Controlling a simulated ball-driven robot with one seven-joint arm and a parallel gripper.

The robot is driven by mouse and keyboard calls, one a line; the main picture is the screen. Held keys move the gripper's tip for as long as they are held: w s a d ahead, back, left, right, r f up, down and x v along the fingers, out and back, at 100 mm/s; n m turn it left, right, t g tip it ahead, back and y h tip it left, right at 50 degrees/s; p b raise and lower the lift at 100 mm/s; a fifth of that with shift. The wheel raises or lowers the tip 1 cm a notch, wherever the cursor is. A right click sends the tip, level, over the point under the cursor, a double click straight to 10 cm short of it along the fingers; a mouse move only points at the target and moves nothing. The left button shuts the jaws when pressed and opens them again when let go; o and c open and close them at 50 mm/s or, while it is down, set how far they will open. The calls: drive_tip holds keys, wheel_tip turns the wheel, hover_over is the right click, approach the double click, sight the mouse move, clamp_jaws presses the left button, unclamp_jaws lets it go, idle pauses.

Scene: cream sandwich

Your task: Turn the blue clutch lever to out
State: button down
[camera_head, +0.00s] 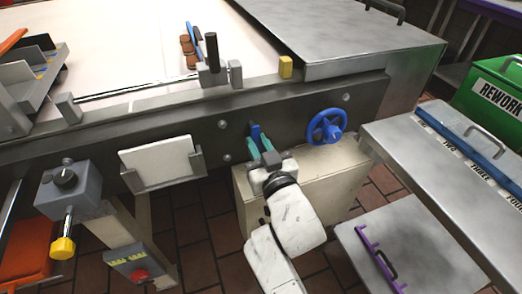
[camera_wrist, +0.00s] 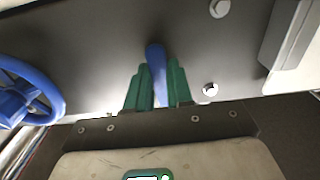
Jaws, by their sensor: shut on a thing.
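The blue clutch lever (camera_head: 256,134) is on the dark front panel of the machine, left of the blue handwheel. It also shows in the wrist view (camera_wrist: 156,65), standing between the two green fingers. My gripper (camera_head: 263,147) is shut on the lever, with a finger on each side. In the wrist view my gripper (camera_wrist: 157,88) covers the sides of the lever's lower part, while its rounded end shows beyond the fingertips. I cannot read any position marks by the lever.
A blue handwheel (camera_head: 327,127) is close on the right. A white plate in a holder (camera_head: 160,163) is on the left. A grey box with a black knob (camera_head: 68,188) stands further left. A bench (camera_head: 440,165) and a green REWORK bin (camera_head: 495,95) are at the right.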

drive_tip(key=shift+a+f+m, duration=0.1)
drive_tip(key=shift+m, duration=0.3)
drive_tip(key=c, duration=1)
unclamp_jaws()
drive_tip(key=v, duration=1.1)
drive_tip(key=shift+w, duration=0.1)
